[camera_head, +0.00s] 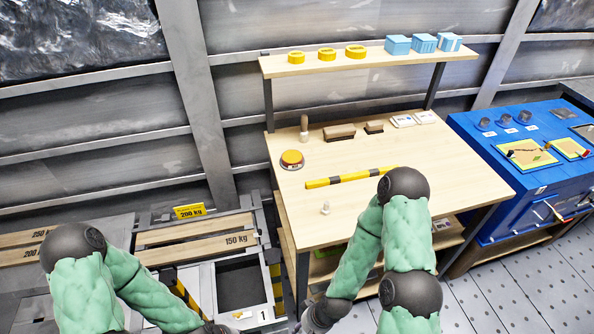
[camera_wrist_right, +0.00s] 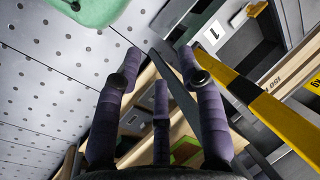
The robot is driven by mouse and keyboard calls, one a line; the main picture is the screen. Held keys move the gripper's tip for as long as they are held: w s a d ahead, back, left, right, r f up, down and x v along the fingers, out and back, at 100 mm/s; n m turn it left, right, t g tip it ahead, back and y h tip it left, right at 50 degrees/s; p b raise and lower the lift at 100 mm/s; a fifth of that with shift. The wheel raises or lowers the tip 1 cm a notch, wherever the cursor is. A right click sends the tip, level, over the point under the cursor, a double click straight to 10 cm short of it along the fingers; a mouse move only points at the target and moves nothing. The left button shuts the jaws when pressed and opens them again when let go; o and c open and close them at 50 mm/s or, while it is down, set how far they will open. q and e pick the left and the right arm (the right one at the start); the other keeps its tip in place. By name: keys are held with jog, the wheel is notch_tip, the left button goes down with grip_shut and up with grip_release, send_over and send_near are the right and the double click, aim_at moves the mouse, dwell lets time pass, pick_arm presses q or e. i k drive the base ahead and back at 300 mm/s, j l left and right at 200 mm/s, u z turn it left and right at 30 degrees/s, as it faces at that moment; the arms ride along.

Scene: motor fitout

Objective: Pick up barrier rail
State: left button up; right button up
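The barrier rail (camera_head: 352,177), a yellow bar with black bands, lies on the upper wooden top of the workbench (camera_head: 440,165). My right gripper (camera_head: 318,318) is low at the bottom of the head view, in front of the bench and well apart from the rail. In the right wrist view its fingers (camera_wrist_right: 159,65) are spread open with nothing between them. My left gripper (camera_head: 213,329) is only partly in the head view at the bottom edge, so its fingers are hidden.
An orange-topped round object (camera_head: 292,159), a wooden-handled tool (camera_head: 304,128), brown blocks (camera_head: 339,132) and a small white piece (camera_head: 325,208) stand on the bench. A shelf (camera_head: 300,68) hangs above. A yellow-black striped bar (camera_wrist_right: 265,105) is close beside my right fingers.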

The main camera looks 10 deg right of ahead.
aim_at(354, 176)
jog(key=l+u, duration=0.5)
jog(key=k+l+u, duration=0.1)
jog(key=l+u, duration=0.4)
jog(key=k+l+u, duration=0.15)
jog(key=l+u, duration=0.3)
jog(key=k+l+u, duration=0.2)
jog(key=u, duration=0.3)
